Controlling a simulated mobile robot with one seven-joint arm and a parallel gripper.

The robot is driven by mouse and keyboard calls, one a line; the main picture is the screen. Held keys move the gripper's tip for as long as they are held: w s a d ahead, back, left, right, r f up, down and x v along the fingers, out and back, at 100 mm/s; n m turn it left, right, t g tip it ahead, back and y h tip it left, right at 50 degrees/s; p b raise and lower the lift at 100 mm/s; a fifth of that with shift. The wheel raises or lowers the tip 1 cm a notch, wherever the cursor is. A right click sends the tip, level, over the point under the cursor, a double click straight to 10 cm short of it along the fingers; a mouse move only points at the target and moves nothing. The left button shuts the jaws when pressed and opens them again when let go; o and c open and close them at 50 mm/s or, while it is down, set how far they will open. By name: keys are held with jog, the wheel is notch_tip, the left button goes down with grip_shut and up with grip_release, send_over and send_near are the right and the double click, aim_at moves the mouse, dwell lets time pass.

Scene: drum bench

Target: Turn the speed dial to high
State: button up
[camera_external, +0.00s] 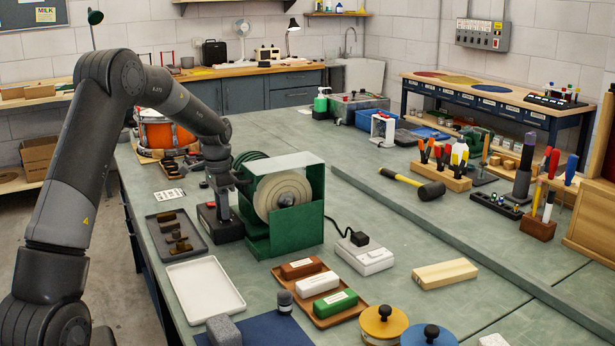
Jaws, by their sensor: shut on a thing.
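A green bench machine (313,222) with a pale round wheel (281,196) stands on the bench left of the middle. A small dark control box (229,230) sits directly at its left side, with a bit of red at its edge. My gripper (222,208) points down onto the top of this box and is shut on the speed dial there. The fingers hide the dial, so its setting and any marks cannot be read.
A dark tray (193,248) with small brown pieces and a white tray (206,308) lie left of and in front of the box. An orange drum (181,135) stands behind my gripper. A mallet (428,190) lies to the right. The bench front-right has clear patches.

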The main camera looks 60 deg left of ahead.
jog(key=m, duration=0.6)
jog(key=shift+a+r, duration=0.1)
jog(key=shift+a, duration=0.05)
jog(key=shift+w+m, duration=0.1)
jog(key=shift+m, duration=0.2)
jog(key=o, duration=0.9)
jog(key=shift+o, duration=0.2)
notch_tip(320, 180, up, 11)
jog(key=shift+w+a, duration=0.15)
dwell(0.4)
